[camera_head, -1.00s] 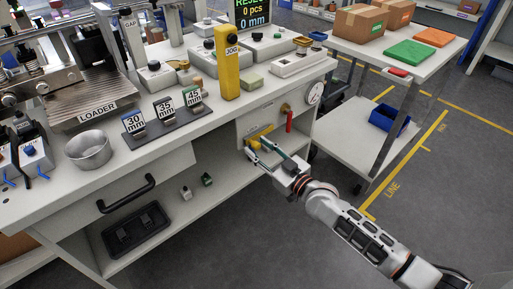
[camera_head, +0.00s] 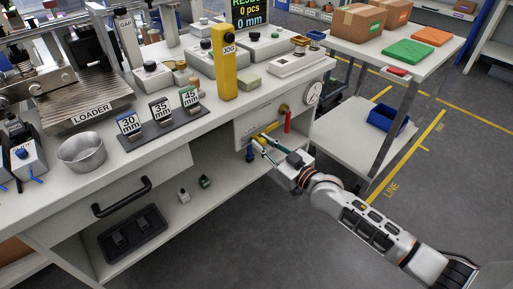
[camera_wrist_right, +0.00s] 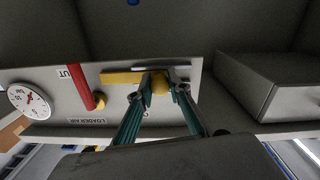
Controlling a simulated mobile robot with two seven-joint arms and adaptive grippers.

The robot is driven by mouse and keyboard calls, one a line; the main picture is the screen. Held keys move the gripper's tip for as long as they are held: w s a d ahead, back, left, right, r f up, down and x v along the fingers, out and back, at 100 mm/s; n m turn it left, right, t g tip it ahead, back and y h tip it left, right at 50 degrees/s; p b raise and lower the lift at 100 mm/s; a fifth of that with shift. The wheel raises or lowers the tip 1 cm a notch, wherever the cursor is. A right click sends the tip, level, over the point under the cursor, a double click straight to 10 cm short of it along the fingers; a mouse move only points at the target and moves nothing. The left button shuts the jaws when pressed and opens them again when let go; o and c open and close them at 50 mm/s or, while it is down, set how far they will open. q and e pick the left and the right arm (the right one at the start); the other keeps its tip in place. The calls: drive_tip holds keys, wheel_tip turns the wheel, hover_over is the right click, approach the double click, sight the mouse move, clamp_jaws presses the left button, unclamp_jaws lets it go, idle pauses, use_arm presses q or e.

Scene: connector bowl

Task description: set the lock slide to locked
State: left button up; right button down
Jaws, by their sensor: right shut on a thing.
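The lock slide is a yellow bar (camera_wrist_right: 122,78) with a yellow knob (camera_wrist_right: 158,84) on the front panel (camera_wrist_right: 60,72) under the bench top. In the head view the slide's yellow part (camera_head: 270,128) shows just beyond my fingers. My right gripper (camera_wrist_right: 159,88) is shut on the knob, one teal finger on each side. It also shows in the head view (camera_head: 262,145), reaching in from the lower right. The fingers hide part of the slide, and I cannot read any lock marking. My left gripper is in neither view.
A red lever (camera_head: 288,121) and a round gauge (camera_head: 313,92) sit on the panel to the right of the slide. A grey box (camera_wrist_right: 270,85) is beside the fingers in the wrist view. A cart (camera_head: 345,130) stands at the right.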

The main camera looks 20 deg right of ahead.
drive_tip(key=shift+w+d+f, duration=0.1)
drive_tip(key=shift+d+f, duration=0.05)
drive_tip(key=shift+d, duration=0.2)
drive_tip(key=c, duration=1.8)
unclamp_jaws()
drive_tip(key=shift+d, duration=0.15)
drive_tip(key=shift+c, duration=0.2)
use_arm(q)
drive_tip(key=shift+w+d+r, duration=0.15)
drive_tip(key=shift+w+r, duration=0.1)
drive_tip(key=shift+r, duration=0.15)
use_arm(e)
drive_tip(key=v, duration=1.2)
